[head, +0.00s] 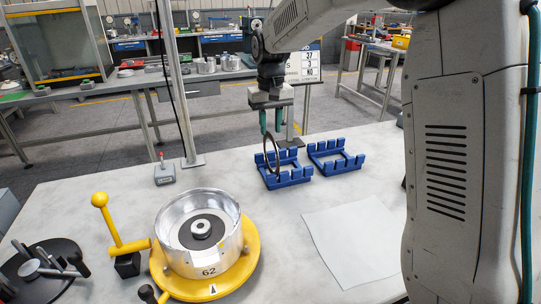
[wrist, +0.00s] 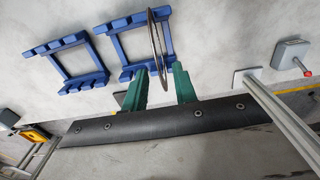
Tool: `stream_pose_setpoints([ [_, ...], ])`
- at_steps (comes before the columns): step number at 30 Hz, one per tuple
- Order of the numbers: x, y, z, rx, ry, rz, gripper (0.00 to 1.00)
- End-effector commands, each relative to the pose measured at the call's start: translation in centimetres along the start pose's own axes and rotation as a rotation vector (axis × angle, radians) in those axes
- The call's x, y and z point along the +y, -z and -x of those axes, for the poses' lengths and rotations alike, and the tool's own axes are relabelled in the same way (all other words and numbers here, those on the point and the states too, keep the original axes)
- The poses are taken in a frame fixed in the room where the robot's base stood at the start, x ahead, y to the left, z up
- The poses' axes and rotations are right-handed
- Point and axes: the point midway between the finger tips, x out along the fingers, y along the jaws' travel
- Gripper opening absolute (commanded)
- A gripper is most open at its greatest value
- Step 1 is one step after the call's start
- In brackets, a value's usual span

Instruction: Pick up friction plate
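The friction plate (head: 262,165) is a thin dark ring standing upright in the left of two blue racks (head: 290,182) in the head view. My gripper (head: 271,130) points down above this rack, its two green fingers apart at the ring's top edge. In the wrist view, the ring (wrist: 153,40) appears edge-on, its near edge in the gap between my fingertips (wrist: 161,70). Space shows on both sides of the ring, so the gripper looks open. Whether either finger touches it cannot be told.
The second blue rack (head: 337,162) is empty. A silver drum (head: 207,262) on a yellow base (head: 250,262) stands front left, beside a yellow-knobbed lever (head: 108,220). A thin post (head: 178,90) rises left of my gripper. A pale sheet (head: 352,240) lies front right.

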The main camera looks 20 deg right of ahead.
Motion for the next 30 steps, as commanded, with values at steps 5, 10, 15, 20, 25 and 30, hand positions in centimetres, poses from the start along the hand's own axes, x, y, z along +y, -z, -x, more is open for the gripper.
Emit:
stream_pose_setpoints([
  [5, 0.1, 0.0, -2.2, -0.003, 0.0, 0.0, 0.28],
  [10, 0.3, 0.1, -4.8, -0.003, 0.0, 0.001, 0.28],
  [15, 0.3, 0.1, -5.9, -0.001, 0.0, 0.0, 0.28],
  [20, 0.3, 0.1, -5.9, 0.0, 0.0, 0.0, 0.28],
  [25, 0.3, 0.1, -5.9, 0.0, 0.0, 0.0, 0.0],
  [30, 0.3, 0.1, -5.9, 0.0, 0.0, 0.0, 0.0],
])
